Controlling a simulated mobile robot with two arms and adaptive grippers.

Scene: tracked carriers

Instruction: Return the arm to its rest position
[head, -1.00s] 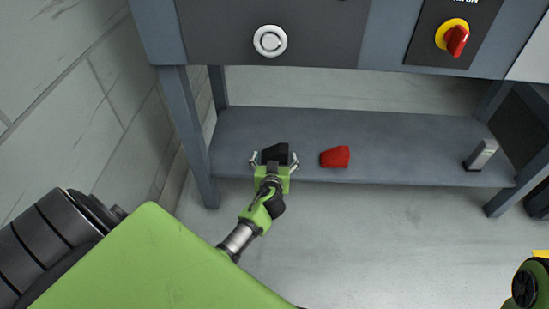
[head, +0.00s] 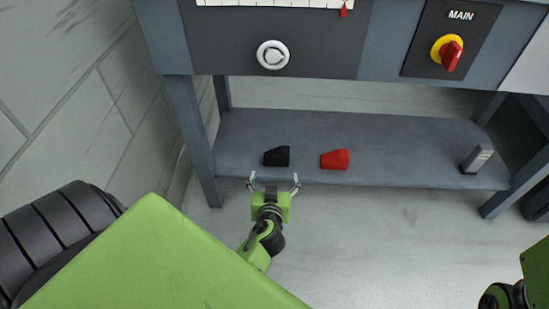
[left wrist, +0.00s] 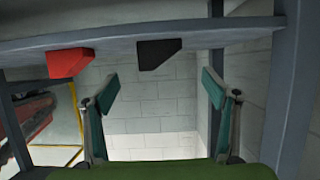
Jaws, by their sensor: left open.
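My left gripper (head: 273,184) is open and empty, just in front of the near edge of the low grey shelf (head: 400,165). Its two fingers also show spread apart in the left wrist view (left wrist: 158,95). A black block (head: 277,156) lies on the shelf just beyond the fingertips, apart from them. The same black block (left wrist: 158,53) shows in the left wrist view beyond the fingers. Of my right arm, only a green and black part shows at the lower right corner in the head view; its gripper is out of view.
A red block (head: 335,159) lies right of the black one, and a small grey device (head: 476,159) stands at the shelf's right end. Above are a white round knob (head: 273,55) and a red-and-yellow MAIN switch (head: 447,52). Legs flank the shelf; a wall is left. Floor in front is clear.

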